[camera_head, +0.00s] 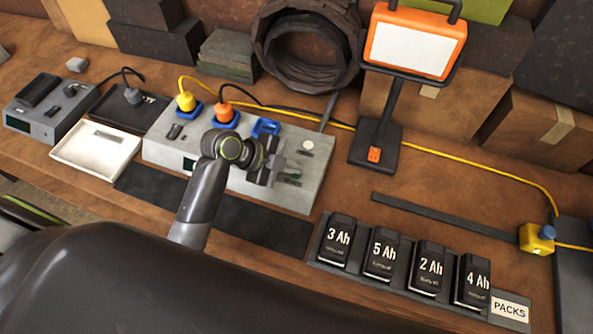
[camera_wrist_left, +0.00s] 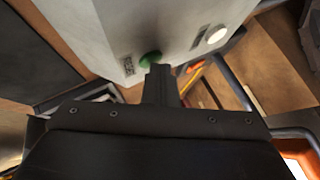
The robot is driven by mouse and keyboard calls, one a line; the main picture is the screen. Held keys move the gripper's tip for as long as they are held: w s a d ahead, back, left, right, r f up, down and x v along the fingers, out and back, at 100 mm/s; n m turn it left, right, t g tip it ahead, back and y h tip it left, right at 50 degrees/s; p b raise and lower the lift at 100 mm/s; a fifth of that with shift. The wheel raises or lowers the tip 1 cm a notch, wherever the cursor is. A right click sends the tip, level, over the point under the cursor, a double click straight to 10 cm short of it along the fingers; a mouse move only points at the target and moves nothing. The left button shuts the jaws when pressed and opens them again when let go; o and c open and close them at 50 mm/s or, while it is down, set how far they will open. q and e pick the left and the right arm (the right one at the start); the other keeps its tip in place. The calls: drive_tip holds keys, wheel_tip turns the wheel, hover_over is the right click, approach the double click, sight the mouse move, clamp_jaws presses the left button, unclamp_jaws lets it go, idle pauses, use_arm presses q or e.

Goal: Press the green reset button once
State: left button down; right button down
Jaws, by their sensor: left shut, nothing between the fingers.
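The green reset button (camera_wrist_left: 150,59) shows in the left wrist view on a face of the grey power box (camera_wrist_left: 120,30), beside a small dark label. In the head view the box (camera_head: 310,180) stands on the bench, and my left gripper and wrist cover part of its right half. I cannot make out the button clearly there. My left gripper (camera_head: 283,172) is shut and empty over the right part of the box. In the left wrist view its fingertips (camera_wrist_left: 160,70) are right beside the button and overlap its edge. I cannot tell whether they touch it. My right gripper is not in view.
A white round knob (camera_head: 307,145) and blue sockets with a yellow plug (camera_head: 186,101) and an orange plug (camera_head: 223,112) are on the box. A work lamp (camera_head: 376,145) stands behind right. Several battery packs (camera_head: 383,255) sit in front right. Yellow cable crosses the bench.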

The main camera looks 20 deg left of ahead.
use_arm(q)
drive_tip(key=shift+r+p, duration=0.65)
drive_tip(key=shift+r, duration=0.1)
wheel_tip(320, 180, up, 5)
drive_tip(key=p, duration=0.4)
drive_tip(key=shift+r, duration=0.1)
idle(0.8)
